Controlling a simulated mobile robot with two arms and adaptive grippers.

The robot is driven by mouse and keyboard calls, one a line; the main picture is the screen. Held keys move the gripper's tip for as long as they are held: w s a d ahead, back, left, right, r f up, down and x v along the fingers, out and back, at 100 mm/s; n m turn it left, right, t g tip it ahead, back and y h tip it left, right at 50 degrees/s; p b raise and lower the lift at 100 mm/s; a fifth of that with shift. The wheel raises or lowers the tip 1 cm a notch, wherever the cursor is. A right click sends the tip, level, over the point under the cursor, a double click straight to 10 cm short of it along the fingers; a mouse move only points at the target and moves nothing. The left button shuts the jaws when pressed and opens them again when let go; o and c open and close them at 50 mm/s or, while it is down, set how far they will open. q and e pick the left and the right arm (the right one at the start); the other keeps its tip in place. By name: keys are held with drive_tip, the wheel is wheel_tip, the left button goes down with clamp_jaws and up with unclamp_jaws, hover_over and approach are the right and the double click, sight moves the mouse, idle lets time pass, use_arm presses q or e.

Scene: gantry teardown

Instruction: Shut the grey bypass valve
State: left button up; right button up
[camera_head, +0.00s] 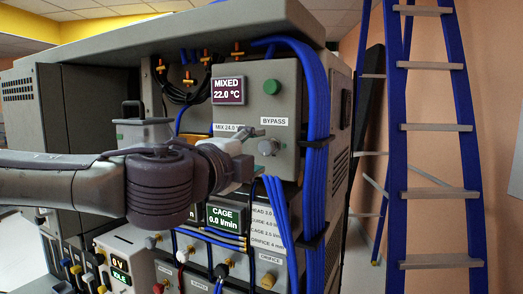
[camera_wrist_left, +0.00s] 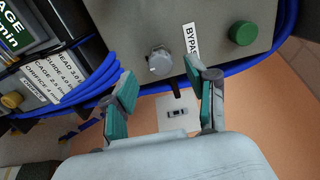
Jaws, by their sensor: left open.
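My left gripper (camera_head: 250,150) is just left of the knob in the head view. Its green-padded fingers (camera_wrist_left: 168,88) are open and empty, one to each side of the stub in the picture. Whether they touch anything cannot be told. My right gripper is out of view.
A green button (camera_head: 271,87) and a MIXED 22.0 °C display (camera_head: 228,91) sit above the valve. Blue cables (camera_head: 318,140) run down the panel's right edge, close to the knob. Below are a CAGE display (camera_head: 224,216) and several small knobs. A blue ladder (camera_head: 462,100) stands right.

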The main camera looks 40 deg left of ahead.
use_arm(q)
drive_tip(key=s, duration=0.3)
drive_tip(key=shift+s+d, duration=0.25)
drive_tip(key=shift+s, duration=0.1)
